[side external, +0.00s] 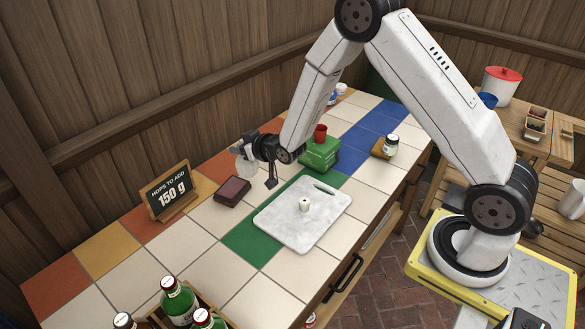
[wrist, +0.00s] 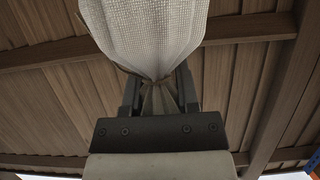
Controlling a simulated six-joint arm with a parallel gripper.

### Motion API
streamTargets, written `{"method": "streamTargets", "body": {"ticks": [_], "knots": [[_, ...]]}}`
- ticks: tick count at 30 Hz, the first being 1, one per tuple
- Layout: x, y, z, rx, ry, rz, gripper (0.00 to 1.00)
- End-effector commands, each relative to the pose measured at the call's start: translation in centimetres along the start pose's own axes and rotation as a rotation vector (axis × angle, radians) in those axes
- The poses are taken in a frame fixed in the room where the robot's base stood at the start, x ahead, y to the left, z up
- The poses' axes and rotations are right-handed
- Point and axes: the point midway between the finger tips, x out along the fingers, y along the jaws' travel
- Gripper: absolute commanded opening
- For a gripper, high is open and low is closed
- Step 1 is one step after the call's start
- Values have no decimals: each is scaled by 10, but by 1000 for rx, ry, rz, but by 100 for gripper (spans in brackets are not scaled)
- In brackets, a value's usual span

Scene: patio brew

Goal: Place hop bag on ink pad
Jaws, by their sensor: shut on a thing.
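The hop bag (wrist: 145,30) is a pale woven cloth bag with a gathered, tied neck. In the wrist view it fills the top middle, and its neck sits between my gripper's fingers (wrist: 159,95). In the side view the bag (side external: 245,165) shows as a small whitish shape at my gripper (side external: 251,151), partly hidden by it. My gripper is shut on the bag and holds it above the back part of the tiled counter. The ink pad (side external: 232,191) looks like a dark maroon block on the tiles, just below the bag in the side view. The wrist view does not show it.
A chalkboard sign (side external: 168,190) reading 150 g stands left of the ink pad. A white marbled board (side external: 280,225) with a small white item (side external: 305,204) lies to the right. A green box (side external: 320,152) with a red cup (side external: 320,133) stands behind. Green bottles (side external: 178,300) are in front.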

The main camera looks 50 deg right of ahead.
Motion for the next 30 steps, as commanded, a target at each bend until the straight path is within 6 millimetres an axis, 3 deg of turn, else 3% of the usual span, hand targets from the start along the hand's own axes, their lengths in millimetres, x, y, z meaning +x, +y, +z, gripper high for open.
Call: {"method": "streamTargets", "body": {"ticks": [9,18,24,30], "knots": [[44,1,2,0,-1,-1,0],[81,2,23,0,-2,0,0],[98,2,31,0,0,0,0],[103,2,34,0,0,0,0]]}}
